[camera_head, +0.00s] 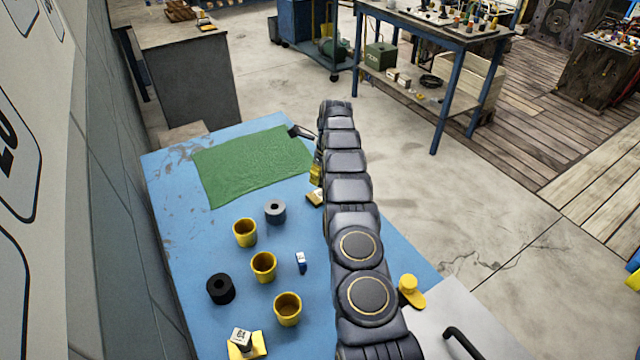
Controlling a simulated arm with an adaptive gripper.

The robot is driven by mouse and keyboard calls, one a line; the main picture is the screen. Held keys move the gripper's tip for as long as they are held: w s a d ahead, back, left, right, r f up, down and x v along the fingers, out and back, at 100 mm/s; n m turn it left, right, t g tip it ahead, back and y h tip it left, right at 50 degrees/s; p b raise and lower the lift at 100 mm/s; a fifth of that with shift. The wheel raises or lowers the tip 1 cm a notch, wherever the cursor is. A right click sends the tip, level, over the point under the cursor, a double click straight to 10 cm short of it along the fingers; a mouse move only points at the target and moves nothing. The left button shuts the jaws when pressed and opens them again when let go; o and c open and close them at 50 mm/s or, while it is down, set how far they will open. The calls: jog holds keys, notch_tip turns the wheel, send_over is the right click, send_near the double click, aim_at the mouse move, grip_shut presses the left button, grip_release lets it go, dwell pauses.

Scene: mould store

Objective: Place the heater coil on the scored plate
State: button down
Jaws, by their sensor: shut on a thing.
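My arm reaches away across the blue table. A dark part at its far end, by the right corner of the green mat, looks like my gripper (301,131). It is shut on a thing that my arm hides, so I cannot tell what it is. I cannot pick out the heater coil for certain. A grey ring (275,212) and a black ring (221,289) stand on the table. I cannot tell which thing is the scored plate. A yellow plate (261,343) with a small block on it lies at the near edge, and another yellow piece (315,197) lies beside my arm.
Several yellow cups stand left of my arm, one of them (264,267) near a small blue and white block (301,262). The green mat (253,166) lies bare on the blue table (185,235). A yellow knobbed piece (410,291) is right of my arm. A wall borders the left.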

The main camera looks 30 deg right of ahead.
aim_at(320, 184)
jog(key=shift+w+d+f, duration=0.1)
jog(key=shift+w+f, duration=0.1)
jog(key=shift+f, duration=1.55)
jog(key=shift+f, duration=0.2)
jog(key=c, duration=0.7)
grip_release()
jog(key=shift+c, duration=0.2)
jog(key=r, duration=0.4)
jog(key=s+r, duration=0.1)
jog(key=r, duration=0.7)
jog(key=shift+s+d+r, duration=0.15)
jog(key=shift+s+d, duration=0.1)
jog(key=shift+s, duration=0.05)
